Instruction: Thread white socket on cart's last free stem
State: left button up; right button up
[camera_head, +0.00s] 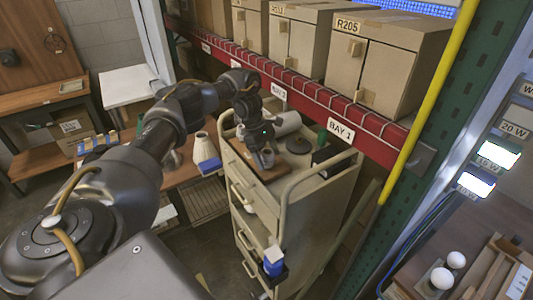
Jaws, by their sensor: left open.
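My left arm reaches from the left to the top of the beige cart (345,172). My left gripper (263,155) is open, pointing down over a brown board (275,174) on the cart's top. A small pale grey-white piece (267,159) shows right at the fingertips; it may be the white socket, but it is too small to tell. The gripper and wrist hide most of the board, and I cannot make out any stem. A dark round disc (299,145) and a white cylinder (287,122) are also on the cart's top. My right gripper is not in view.
A red shelf (385,150) with cardboard boxes (372,60) runs behind the cart. A yellow pole (428,100) stands to the right. A bench with white bulbs (443,278) is at the lower right. A white cone-shaped item (203,148) stands left of the cart.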

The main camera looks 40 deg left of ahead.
pick_arm(q)
jog(key=v, duration=0.4)
jog(key=shift+w+a+r, duration=0.1)
jog(key=shift+r, duration=0.2)
jog(key=v, duration=0.6)
jog(key=shift+a, duration=0.1)
